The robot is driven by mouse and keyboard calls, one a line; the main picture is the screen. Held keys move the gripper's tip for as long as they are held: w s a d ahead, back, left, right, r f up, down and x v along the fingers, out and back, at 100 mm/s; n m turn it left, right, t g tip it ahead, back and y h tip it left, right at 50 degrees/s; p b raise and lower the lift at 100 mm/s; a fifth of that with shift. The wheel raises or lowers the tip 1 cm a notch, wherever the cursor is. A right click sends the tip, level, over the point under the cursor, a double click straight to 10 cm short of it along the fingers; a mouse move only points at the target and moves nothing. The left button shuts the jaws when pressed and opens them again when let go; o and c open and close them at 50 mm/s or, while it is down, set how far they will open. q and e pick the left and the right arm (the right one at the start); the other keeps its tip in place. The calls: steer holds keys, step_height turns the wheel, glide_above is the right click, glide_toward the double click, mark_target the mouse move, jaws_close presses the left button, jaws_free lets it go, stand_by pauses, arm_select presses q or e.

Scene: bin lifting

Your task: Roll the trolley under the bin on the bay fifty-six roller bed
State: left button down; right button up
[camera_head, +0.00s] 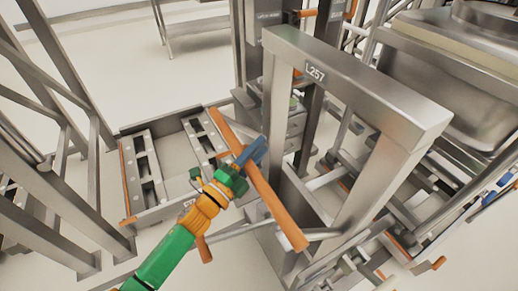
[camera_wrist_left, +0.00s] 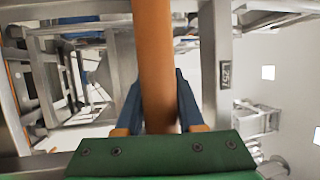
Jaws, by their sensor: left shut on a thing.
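An orange bar handle (camera_head: 279,211) runs diagonally in front of a steel upright frame marked L257 (camera_head: 340,90). It is probably the trolley's handle; where it joins the frame is partly hidden. My left gripper (camera_head: 255,152) is shut on this bar near its middle. In the left wrist view the orange bar (camera_wrist_left: 154,65) passes between the blue fingers (camera_wrist_left: 157,105). A large steel vessel (camera_head: 470,95), perhaps the bin, stands at the upper right. I cannot tell which structure is the bay fifty-six roller bed. My right gripper is out of view.
Steel posts and braces (camera_head: 60,190) crowd the left edge. More frames and rails fill the right. Pale floor (camera_head: 200,60) is open at the back.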

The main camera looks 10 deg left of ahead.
arm_select(q)
steer(key=shift+s+f, duration=0.15)
steer(key=shift+f, duration=0.45)
steer(key=c, duration=0.6)
jaws_free()
steer(key=shift+a, duration=0.1)
steer(key=shift+o, duration=0.4)
steer(key=shift+r, duration=0.25)
steer(key=b+v, duration=0.1)
steer(key=v, duration=0.6)
